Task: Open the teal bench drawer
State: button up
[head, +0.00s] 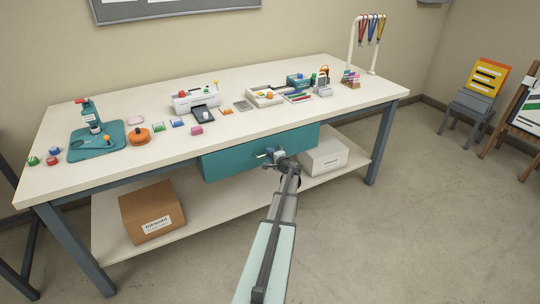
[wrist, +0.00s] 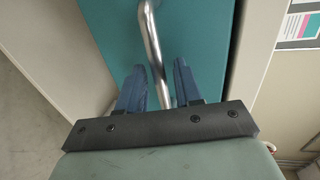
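The teal drawer (head: 228,162) hangs under the bench top, its front lying along the bench's front edge with no visible opening. My gripper (head: 270,155) is at the middle of the drawer front and hides most of the handle in the head view. In the wrist view the drawer front (wrist: 215,40) fills the middle. A bent metal bar handle (wrist: 152,45) runs down between the two blue fingers of my gripper (wrist: 159,85). The fingers are apart, one on each side of the bar, with narrow gaps showing.
The bench top (head: 70,180) holds stamps, a white machine (head: 195,100) and trays. On the lower shelf (head: 190,212) are a cardboard box (head: 150,208) at left and a white box (head: 323,157) at right. Floor in front is clear.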

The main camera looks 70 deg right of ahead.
jog(key=shift+w+d+f, duration=0.1)
jog(key=shift+w+d, duration=0.25)
jog(key=shift+c, duration=0.4)
grip_shut()
